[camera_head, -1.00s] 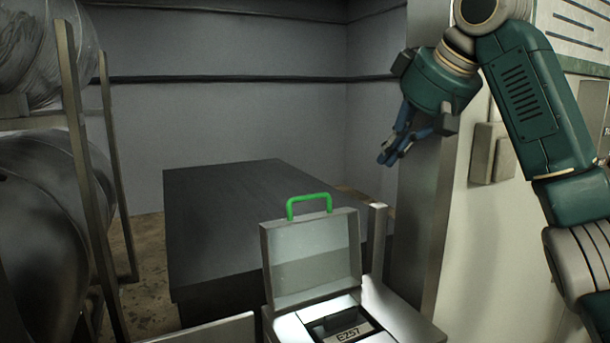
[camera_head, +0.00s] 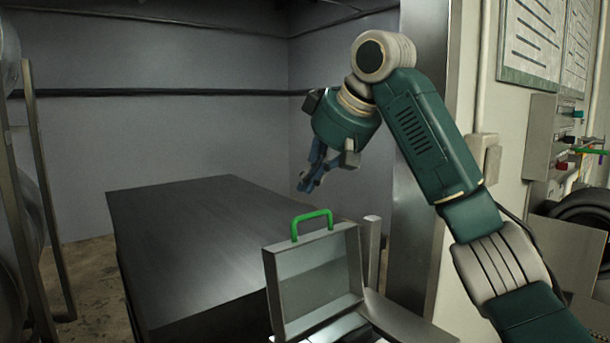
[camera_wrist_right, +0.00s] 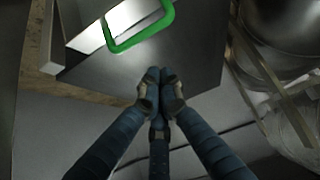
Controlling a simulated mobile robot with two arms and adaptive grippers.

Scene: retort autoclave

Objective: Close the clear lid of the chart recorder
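The chart recorder's clear lid (camera_head: 315,278) stands open, raised and tilted back, at the bottom centre of the head view. A green handle (camera_head: 312,214) sits on its top edge. The recorder body below is mostly cut off by the frame's bottom. My right gripper (camera_head: 308,186) appears just above the handle in the head view, apart from it. In the right wrist view its fingertips (camera_wrist_right: 160,75) are together with nothing between them, and the green handle (camera_wrist_right: 142,42) is beyond them at the top. My left gripper is not in view.
A dark, flat-topped table (camera_head: 190,240) stands behind the lid with a bare top. A metal post (camera_head: 374,250) rises right of the lid. A control panel (camera_head: 550,145) is on the right wall, and a metal rack frame (camera_head: 40,200) stands at the left.

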